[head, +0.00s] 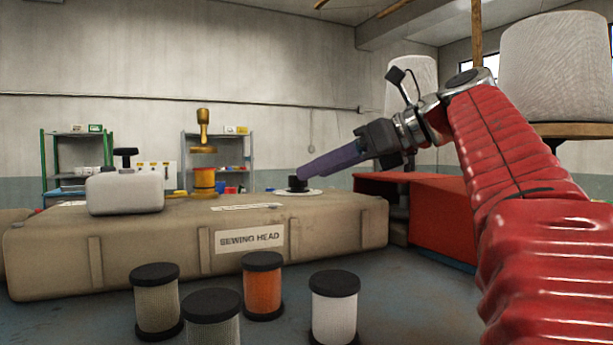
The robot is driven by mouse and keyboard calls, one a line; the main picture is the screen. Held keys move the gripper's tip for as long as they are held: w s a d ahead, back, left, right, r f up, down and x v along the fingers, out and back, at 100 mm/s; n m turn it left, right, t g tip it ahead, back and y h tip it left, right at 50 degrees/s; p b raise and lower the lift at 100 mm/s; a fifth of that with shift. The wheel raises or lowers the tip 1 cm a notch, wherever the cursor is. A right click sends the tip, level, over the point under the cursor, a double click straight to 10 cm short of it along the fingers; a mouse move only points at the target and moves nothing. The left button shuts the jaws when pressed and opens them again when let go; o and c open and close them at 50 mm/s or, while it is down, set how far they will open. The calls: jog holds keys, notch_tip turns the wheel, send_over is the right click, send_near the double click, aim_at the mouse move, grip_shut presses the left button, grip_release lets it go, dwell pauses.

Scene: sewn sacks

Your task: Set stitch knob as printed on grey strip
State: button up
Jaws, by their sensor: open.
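A black knob (297,183) stands on a pale round dial (312,192) on top of the tan sewing head (335,220), near its right end. My gripper (305,173) has purple fingers reaching down-left, with the tips right at the knob's upper right side. It is open; the fingers overlap side-on, and I cannot tell whether they touch or straddle the knob. A narrow light strip (246,207) with small print lies on the sewing head's top, left of the dial. Its print is too small to read, and the knob's pointing direction cannot be made out.
A pale block with a black handle (125,190) and a brass post (204,178) stand on the sewing head's left part. Several thread spools, one orange (262,288), stand in front. A red box (440,215) is on the right. Large white cones (553,70) stand behind my arm.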

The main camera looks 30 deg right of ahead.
aim_at(306, 192)
jog(key=shift+x, duration=2.05)
jog(key=shift+c, duration=0.5)
jog(key=c, duration=1)
